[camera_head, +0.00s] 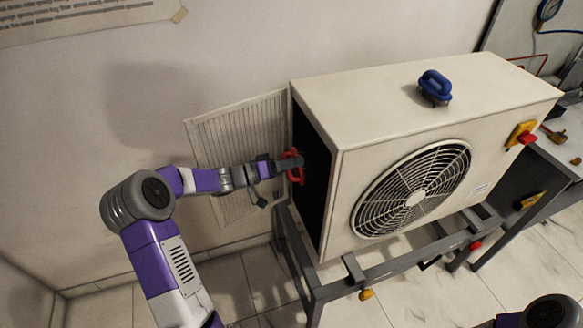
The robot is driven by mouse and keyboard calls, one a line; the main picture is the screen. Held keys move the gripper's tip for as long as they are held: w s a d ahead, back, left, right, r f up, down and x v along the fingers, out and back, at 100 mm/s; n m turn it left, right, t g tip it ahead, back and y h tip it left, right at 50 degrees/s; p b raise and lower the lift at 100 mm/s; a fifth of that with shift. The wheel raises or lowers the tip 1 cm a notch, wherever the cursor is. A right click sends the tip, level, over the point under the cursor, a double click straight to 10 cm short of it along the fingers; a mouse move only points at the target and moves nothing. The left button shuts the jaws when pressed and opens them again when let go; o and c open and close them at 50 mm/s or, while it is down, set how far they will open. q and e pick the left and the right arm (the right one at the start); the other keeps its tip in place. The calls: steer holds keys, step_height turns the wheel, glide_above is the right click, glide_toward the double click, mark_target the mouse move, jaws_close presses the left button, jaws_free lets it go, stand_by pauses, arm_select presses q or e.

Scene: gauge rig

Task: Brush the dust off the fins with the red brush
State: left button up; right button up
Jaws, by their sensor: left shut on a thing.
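The red brush (296,175) is at the dark left side of the cream outdoor unit. My left gripper (289,164) is shut on it, with the arm reaching in from the left. The fins lie on that dark side face (312,205); single fins and dust are too dark and small to make out. I cannot tell whether the bristles touch the fins. My right gripper is out of view; only part of my right arm shows at the bottom right.
The unit (355,100) stands on a grey metal frame (345,285). A slatted panel (240,125) leans by the wall behind my left forearm. A red and yellow switch (523,136) is on the front, right of the fan grille (375,212). A grey bench is at the right.

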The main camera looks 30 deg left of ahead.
arm_select(q)
steer(key=shift+s+r+p, duration=0.1)
steer(key=shift+r+p, duration=0.55)
steer(key=shift+r, duration=1.95)
steer(key=shift+r+p, duration=0.45)
steer(key=shift+r, duration=1.45)
steer(key=shift+s+a+f, duration=0.1)
steer(key=shift+a, duration=0.05)
steer(key=shift+b+v, duration=0.9)
steer(key=shift+v, duration=1.85)
steer(key=shift+a, duration=0.1)
steer(key=shift+v, duration=1.4)
